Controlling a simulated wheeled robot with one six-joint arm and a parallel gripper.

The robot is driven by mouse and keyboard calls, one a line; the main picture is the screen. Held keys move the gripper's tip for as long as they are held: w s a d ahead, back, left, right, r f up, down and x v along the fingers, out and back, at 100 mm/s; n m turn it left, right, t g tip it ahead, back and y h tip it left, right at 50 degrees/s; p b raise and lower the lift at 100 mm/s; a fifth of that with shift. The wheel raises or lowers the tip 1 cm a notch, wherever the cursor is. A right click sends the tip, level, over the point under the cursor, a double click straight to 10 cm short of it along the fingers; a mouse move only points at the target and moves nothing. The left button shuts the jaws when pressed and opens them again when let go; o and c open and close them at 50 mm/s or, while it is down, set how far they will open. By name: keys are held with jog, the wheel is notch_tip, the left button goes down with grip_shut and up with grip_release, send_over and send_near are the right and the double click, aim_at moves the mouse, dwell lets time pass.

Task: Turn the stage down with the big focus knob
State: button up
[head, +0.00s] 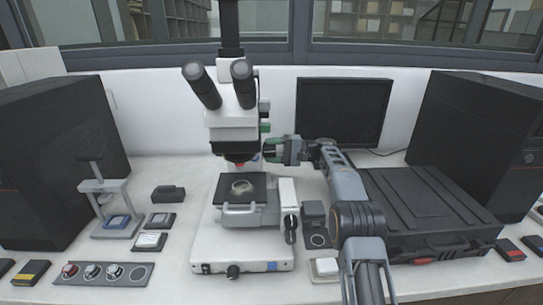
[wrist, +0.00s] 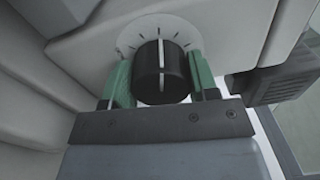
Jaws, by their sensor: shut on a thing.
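The white microscope (head: 232,125) stands at the centre of the bench. Its dark stage plate (head: 258,186), with a small round pale specimen on it, sits below the objective. My gripper (head: 266,142) is at the right side of the microscope's head, well above the stage. In the wrist view its green fingers (wrist: 160,80) are shut on a black ribbed knob (wrist: 161,72), one on each side. The knob has a white line, about upright, and a pale dial with tick marks (wrist: 150,28) behind it. I cannot tell whether this is the big focus knob.
A black case (head: 430,205) lies to the right and a monitor (head: 343,110) stands behind. A small press stand (head: 104,205) and a tray of round samples (head: 105,273) are on the left. A dark lever (head: 291,228) hangs beside the stage.

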jog(key=n+b, duration=0.2)
jog(key=n, duration=0.4)
jog(key=shift+f+n, duration=0.15)
jog(key=shift+n, duration=0.15)
dwell(0.3)
jog(key=o, duration=0.9)
jog(key=shift+w+d+p, duration=0.15)
jog(key=shift+d+p, duration=4.95)
jog(key=shift+d, duration=1.8)
jog(key=shift+f, duration=0.1)
